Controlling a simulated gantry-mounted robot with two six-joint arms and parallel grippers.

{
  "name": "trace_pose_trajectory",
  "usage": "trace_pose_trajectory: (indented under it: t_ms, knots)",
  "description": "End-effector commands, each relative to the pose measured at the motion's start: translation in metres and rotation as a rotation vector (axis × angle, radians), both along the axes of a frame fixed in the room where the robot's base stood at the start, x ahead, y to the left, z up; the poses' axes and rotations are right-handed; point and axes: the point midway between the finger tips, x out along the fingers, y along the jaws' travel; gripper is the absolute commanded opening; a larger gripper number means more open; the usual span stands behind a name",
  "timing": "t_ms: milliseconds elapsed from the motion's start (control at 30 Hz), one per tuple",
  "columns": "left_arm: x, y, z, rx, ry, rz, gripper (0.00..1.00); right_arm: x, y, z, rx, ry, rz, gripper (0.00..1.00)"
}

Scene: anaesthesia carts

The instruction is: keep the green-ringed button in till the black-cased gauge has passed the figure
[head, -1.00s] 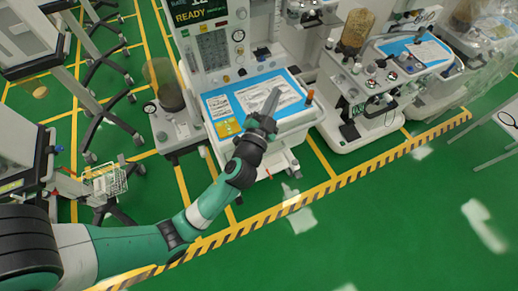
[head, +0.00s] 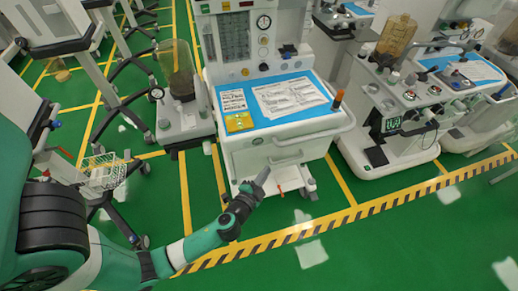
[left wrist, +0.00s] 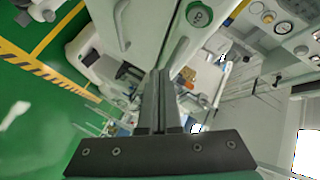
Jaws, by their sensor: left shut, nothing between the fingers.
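My left gripper (head: 264,173) is shut and empty, in front of the lower front of the middle white cart (head: 238,160). Its closed fingers (left wrist: 160,85) also show in the left wrist view. A dial with a white face and dark rim (head: 264,22) is on the cart's upper panel; its figures and needle are too small to read. A small round disc (head: 257,141) is on the cart front above the gripper. A round disc with a dark greenish rim (left wrist: 200,13) shows in the left wrist view, apart from the fingers.
A blue worktop (head: 286,117) with printed sheets and a yellow pad (head: 238,122) lies above the gripper. A front handle (head: 288,158) is close by. An orange-topped post (head: 337,100) stands at the worktop's right corner. Another cart (head: 385,110) stands right. Green floor in front is open.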

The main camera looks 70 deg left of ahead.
Motion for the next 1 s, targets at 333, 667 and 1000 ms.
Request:
trace_pose_trajectory:
  t_ms: [333,667,1000]
  knots:
    - [0.001,0.002,0.002,0.0,-0.001,0.002,0.0,0.0,0.0,0.003,0.0,-0.001,0.0,0.5]
    - [0.003,0.038,0.005,0.0,-0.001,0.007,0.0,0.0,0.0,0.019,0.0,0.0,0.0,0.5]
    - [0.007,0.08,0.003,0.0,-0.001,0.003,0.0,0.0,0.0,0.032,0.0,0.0,0.0,0.5]
